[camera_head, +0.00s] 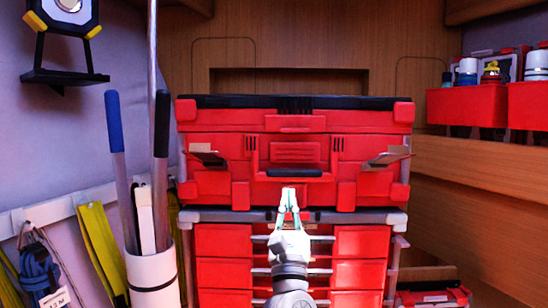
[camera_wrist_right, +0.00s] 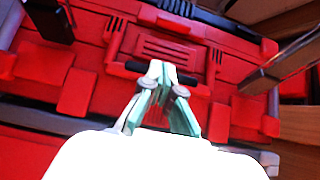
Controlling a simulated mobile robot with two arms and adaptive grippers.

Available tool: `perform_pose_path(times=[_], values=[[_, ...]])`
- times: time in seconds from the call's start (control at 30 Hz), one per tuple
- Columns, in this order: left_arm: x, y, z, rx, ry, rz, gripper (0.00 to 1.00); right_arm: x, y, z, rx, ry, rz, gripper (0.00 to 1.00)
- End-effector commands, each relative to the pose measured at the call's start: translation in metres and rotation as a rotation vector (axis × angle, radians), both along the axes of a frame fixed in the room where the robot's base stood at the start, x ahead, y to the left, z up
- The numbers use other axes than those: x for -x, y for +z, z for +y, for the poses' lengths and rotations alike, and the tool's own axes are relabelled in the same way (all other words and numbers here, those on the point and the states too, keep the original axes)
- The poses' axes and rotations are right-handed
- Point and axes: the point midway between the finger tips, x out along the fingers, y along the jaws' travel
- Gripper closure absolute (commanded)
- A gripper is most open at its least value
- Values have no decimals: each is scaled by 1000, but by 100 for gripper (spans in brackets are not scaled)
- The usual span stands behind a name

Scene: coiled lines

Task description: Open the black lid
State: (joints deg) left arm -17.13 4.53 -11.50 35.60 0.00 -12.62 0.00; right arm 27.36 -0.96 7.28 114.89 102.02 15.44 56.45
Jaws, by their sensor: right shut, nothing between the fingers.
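A red toolbox (camera_head: 350,148) stands in the middle of the head view. Its black lid (camera_head: 350,103) lies flat along the top and looks closed. A black handle bar (camera_head: 294,173) sits low on its front, and it also shows in the right wrist view (camera_wrist_right: 137,67). My right gripper (camera_head: 288,190) is shut and empty, in front of the toolbox just below the handle. In the right wrist view its fingertips (camera_wrist_right: 162,66) overlap the handle; I cannot tell whether they touch it. My left gripper is not in view.
The toolbox stands on a red drawer unit (camera_head: 222,272). Metal latches (camera_head: 208,155) stick out on both sides of its front. At left, a white tube (camera_head: 153,278) holds long-handled tools beside hanging straps (camera_head: 99,245). Red bins (camera_head: 467,106) sit on a wooden shelf at right.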

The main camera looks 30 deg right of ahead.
Motion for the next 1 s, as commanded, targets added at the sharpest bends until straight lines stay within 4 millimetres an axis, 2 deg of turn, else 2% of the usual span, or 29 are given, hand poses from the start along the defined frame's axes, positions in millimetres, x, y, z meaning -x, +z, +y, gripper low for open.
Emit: perform_pose_path(times=[0.17, 0.53, 0.6, 0.7, 1.0], values=[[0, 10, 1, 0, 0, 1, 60, -12, 19, -8, -3, 1, -4, 100], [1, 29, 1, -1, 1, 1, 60, -59, 73, -36, 1, 0, -1, 100], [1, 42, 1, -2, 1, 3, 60, -60, 89, -36, 2, 1, -1, 100], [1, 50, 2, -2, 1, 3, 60, -60, 100, -36, 2, 1, 0, 100], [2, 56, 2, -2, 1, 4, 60, -59, 110, -36, 3, 1, 2, 100]])
